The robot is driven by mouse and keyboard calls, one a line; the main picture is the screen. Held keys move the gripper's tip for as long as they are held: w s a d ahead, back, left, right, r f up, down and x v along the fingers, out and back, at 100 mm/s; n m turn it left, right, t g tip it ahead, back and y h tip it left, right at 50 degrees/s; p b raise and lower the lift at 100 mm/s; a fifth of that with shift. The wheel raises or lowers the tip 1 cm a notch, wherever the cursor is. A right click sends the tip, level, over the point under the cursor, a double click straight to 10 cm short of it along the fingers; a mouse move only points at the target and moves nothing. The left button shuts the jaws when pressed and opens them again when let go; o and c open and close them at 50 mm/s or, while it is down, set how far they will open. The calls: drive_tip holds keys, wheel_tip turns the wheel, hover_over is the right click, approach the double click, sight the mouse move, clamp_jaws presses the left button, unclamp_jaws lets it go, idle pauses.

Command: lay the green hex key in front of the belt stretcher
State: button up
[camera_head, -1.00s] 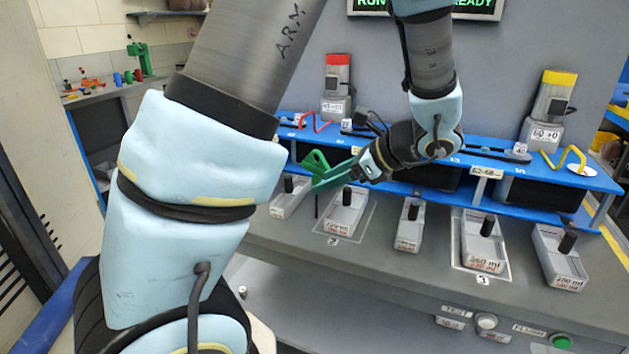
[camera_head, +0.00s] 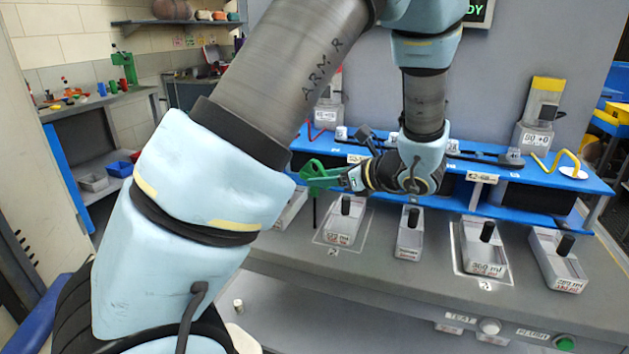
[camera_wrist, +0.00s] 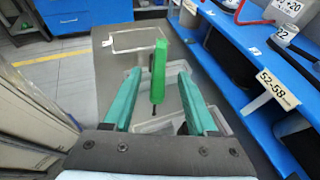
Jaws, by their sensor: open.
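A bright green piece with a thin dark shaft pointing down, which looks like the green hex key (camera_wrist: 158,72), stands between my gripper's fingers in the wrist view. It also shows in the head view (camera_head: 313,168), above the front counter near the left trays. My gripper (camera_wrist: 160,85) has teal fingers and is open, with gaps seen on both sides of the green piece. I cannot tell whether anything supports the piece from below. Long dark tools (camera_head: 485,155) lie on the blue shelf; I cannot tell which is the belt stretcher.
Grey trays with black knobs, such as this one (camera_head: 484,247), line the counter below the blue shelf (camera_head: 555,178). A yellow bent piece (camera_head: 560,162) and a red one (camera_head: 318,130) are on the shelf. A label 52-58 (camera_wrist: 277,90) hangs at the shelf edge.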

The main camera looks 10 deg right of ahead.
sight(307, 172)
drive_tip(key=x, duration=0.3)
drive_tip(key=shift+w+a+f, duration=0.1)
drive_tip(key=shift+a, duration=0.15)
clamp_jaws()
idle(0.5)
